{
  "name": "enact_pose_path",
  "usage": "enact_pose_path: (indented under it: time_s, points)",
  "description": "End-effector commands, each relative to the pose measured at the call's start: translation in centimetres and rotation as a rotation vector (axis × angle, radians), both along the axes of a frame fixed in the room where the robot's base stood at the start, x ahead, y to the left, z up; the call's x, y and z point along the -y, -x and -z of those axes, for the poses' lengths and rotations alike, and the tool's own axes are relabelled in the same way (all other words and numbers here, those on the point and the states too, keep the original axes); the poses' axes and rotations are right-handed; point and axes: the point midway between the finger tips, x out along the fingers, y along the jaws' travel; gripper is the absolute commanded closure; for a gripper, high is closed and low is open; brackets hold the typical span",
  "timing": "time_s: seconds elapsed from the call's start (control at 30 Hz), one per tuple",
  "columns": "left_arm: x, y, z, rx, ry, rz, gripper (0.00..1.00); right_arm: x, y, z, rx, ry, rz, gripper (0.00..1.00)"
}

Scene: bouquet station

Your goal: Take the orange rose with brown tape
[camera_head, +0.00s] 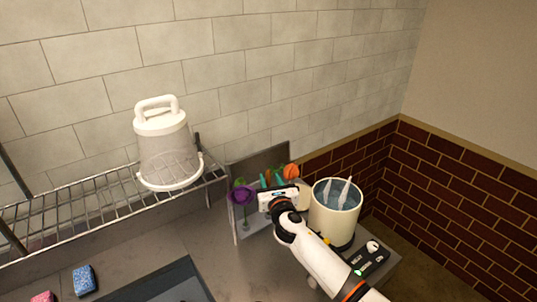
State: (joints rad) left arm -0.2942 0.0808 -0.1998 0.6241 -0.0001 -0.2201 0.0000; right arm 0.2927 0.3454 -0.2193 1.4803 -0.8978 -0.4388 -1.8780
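An orange rose head (291,171) shows at the right end of a small group of flowers, in front of the grey upright panel. More orange shows just left of it, partly hidden by my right gripper. No brown tape can be made out; the stems are mostly hidden. My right gripper (272,182) is at the flowers, beside the orange heads, with teal strips standing up at its tip. Whether it is open or shut on a stem is too small to tell. My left gripper is out of view.
A purple flower (240,194) stands left of my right gripper. A cream bucket (334,218) with water and pale utensils stands close on the right. A wire rack (78,210) with a clear white-lidded container (166,150) is at left. Blue sponge (83,280) lies front left.

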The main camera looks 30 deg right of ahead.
Motion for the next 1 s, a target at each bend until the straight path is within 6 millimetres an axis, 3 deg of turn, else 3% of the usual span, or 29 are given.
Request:
enact_pose_path:
  time_s: [0.2,0.47,0.7,1.0]
  points:
    - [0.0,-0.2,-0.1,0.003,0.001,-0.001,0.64,0.5,-2.1,0.0,0.0,0.0,0.0,0.64]
    - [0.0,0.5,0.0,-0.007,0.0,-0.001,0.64,0.6,-2.3,0.0,0.0,0.001,0.0,0.64]
    - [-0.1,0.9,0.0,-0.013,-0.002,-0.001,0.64,0.6,-2.2,0.0,0.0,0.001,-0.001,0.99]
    - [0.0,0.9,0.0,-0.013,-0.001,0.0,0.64,0.5,-2.2,0.0,0.0,0.001,-0.001,1.0]
